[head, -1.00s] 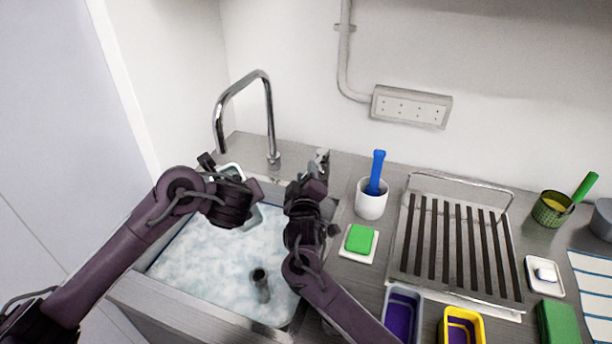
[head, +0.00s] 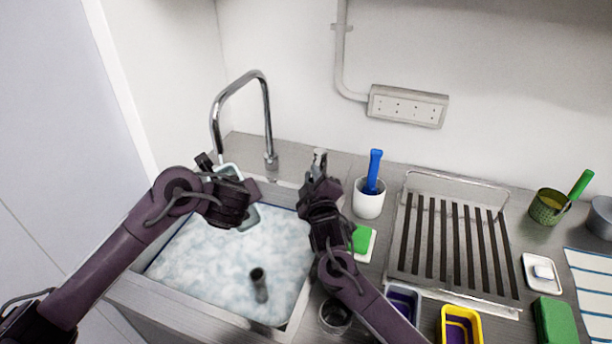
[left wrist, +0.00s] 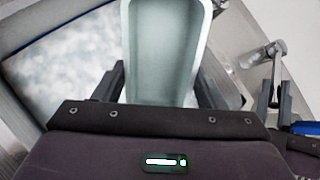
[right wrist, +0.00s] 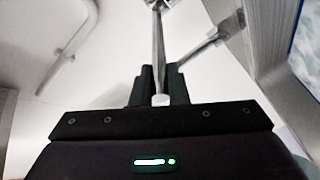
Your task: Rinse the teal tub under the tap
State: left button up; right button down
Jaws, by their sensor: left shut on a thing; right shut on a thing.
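The pale teal tub (head: 252,216) is held tilted over the sink, near the spout of the chrome tap (head: 262,110). My left gripper (head: 236,187) is shut on it and hides its middle. In the left wrist view the tub (left wrist: 160,45) lies between the fingers, its inside facing the camera. My right gripper (head: 319,176) is shut on the metal tap lever (head: 318,158) at the back right of the sink. The lever (right wrist: 158,55) also shows between the fingers in the right wrist view. No stream of water can be made out.
The sink (head: 215,265) holds foamy water and an upright pipe (head: 260,285). Right of it stand a white cup (head: 368,204) with a blue-handled tool, a green sponge (head: 361,238) and a drying rack (head: 408,275). A yellow tub (head: 448,322) stands in front.

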jog(key=shift+d+y, duration=0.25)
jog(key=shift+y, duration=0.05)
jog(key=c, duration=1.4)
grip_release()
notch_tip(320, 180, up, 10)
jog(key=shift+f, duration=0.1)
